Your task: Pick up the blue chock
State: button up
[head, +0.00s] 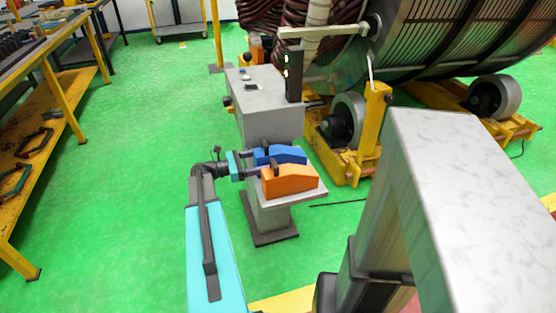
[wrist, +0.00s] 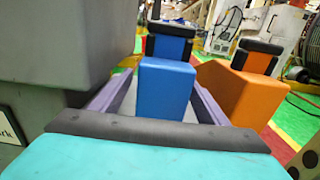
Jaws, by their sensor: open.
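The blue chock (head: 285,154) sits on top of a small grey pedestal (head: 268,214), beside the orange chock (head: 290,180). In the wrist view the blue chock (wrist: 165,90) is straight ahead, with a black-capped handle (wrist: 168,38) behind its front block. The orange chock (wrist: 240,93) is just to its right. My gripper (head: 252,165) is at the left end of the chocks. In the wrist view its two fingers (wrist: 158,97) are apart, one on each side of the blue chock. I cannot tell whether they touch it. Their tips are partly hidden.
A grey control cabinet (head: 265,105) stands close behind the pedestal; its side (wrist: 60,40) fills the wrist view's upper left. The large stator drum (head: 450,40) rests on yellow roller stands (head: 370,135). A yellow workbench (head: 45,145) is at left. Green floor between is clear.

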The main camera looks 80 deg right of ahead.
aim_at(278, 156)
jog(key=shift+x, duration=2.35)
jog(key=shift+a+r, duration=0.1)
jog(key=c, duration=1.2)
jog(key=shift+c, duration=0.2)
jog(key=shift+r, duration=0.2)
notch_tip(278, 156, up, 28)
jog(key=p, duration=0.2)
jog(key=shift+f, duration=0.15)
